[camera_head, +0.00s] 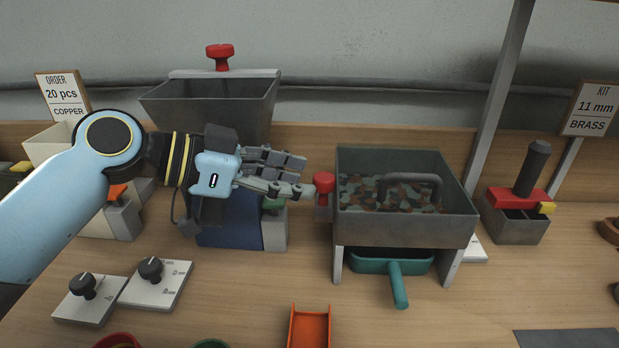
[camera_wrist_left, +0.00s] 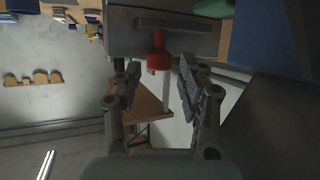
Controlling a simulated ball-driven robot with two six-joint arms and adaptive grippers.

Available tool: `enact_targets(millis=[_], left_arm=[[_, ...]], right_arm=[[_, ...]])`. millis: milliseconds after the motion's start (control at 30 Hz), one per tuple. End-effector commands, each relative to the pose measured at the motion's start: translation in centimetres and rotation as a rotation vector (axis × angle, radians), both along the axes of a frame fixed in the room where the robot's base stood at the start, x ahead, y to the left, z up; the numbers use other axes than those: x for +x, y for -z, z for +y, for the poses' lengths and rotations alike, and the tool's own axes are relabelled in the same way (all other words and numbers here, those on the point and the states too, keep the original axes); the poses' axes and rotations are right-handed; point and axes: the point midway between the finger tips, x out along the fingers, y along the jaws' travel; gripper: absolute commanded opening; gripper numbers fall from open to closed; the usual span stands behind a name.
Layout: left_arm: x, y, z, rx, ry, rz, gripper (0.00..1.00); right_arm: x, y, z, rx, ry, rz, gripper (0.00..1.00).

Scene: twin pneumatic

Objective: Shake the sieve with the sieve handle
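The sieve is a grey open box (camera_head: 405,226) on legs at centre right in the head view, holding copper and green bits (camera_head: 362,192). A red knob (camera_head: 324,182) stands at its left side, seemingly the sieve handle. A dark arched bar (camera_head: 410,180) also spans the box. My left gripper (camera_head: 308,176) is open, pointing right, with its fingertips just left of the red knob. In the left wrist view, a red knob (camera_wrist_left: 158,50) shows on a grey surface beyond the spread fingers (camera_wrist_left: 160,85). Nothing is between the fingers. My right gripper is not in view.
A teal pan (camera_head: 397,280) sits under the sieve, its handle toward the front. A grey hopper (camera_head: 215,105) with a red knob on top stands behind my left gripper. Two dial plates (camera_head: 155,285) lie front left. An orange chute (camera_head: 309,328) is at the front edge.

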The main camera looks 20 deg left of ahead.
Motion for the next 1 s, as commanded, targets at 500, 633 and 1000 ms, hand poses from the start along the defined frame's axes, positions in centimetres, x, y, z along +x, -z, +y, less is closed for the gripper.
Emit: enact_targets(millis=[500,633,1000], left_arm=[[1.7,1.2,-2.1,0.001,0.000,0.000,0.40],[1.7,1.2,-2.1,0.001,0.000,0.000,0.32],[1.7,1.1,-2.1,0.002,-0.001,0.000,0.00]], right_arm=[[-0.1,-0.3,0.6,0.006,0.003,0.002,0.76],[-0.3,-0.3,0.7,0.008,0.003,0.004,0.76],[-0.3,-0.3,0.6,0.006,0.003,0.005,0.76]])
